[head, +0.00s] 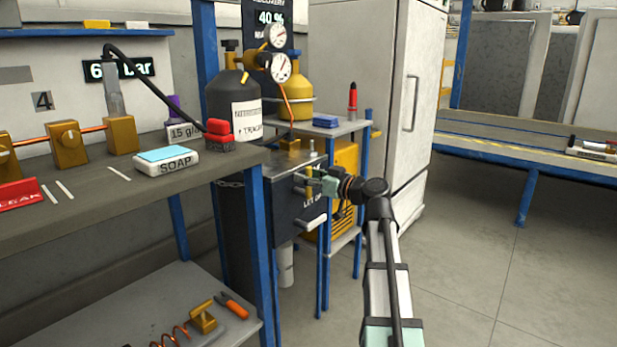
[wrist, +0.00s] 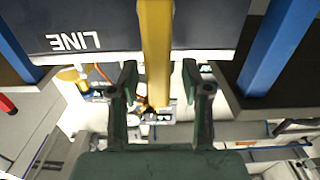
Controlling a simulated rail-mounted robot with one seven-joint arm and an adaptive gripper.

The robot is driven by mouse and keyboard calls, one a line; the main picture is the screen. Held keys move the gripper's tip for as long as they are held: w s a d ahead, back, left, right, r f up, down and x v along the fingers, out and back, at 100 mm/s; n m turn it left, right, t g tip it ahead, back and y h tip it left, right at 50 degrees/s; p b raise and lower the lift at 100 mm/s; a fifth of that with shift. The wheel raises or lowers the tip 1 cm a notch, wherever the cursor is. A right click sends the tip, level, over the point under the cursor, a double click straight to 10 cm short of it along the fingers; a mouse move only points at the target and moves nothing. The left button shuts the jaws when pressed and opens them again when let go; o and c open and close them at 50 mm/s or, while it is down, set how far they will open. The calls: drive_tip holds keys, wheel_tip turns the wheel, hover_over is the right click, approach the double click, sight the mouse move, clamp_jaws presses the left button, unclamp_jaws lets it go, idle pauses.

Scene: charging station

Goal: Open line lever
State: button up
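The line lever is a yellow bar (wrist: 156,40) in the wrist view, hanging down in front of a dark panel (wrist: 215,25) with the upside-down word LINE. My gripper (wrist: 160,82) is open, with one finger on each side of the lever. A gap shows at the right finger; the left finger is very close, and I cannot tell whether it touches. In the head view my gripper (head: 311,184) reaches from the right to the front of the dark cabinet (head: 284,205), at the small yellow lever (head: 309,192), which it partly hides.
A light handle (head: 312,221) sticks out below the lever. Blue posts stand on both sides of the panel. A workbench (head: 90,192) with a soap box (head: 166,161) is at the left. A dark cylinder (head: 232,97) stands behind. The floor at the right is clear.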

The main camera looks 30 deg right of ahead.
drive_tip(key=v, duration=1.2)
idle(0.5)
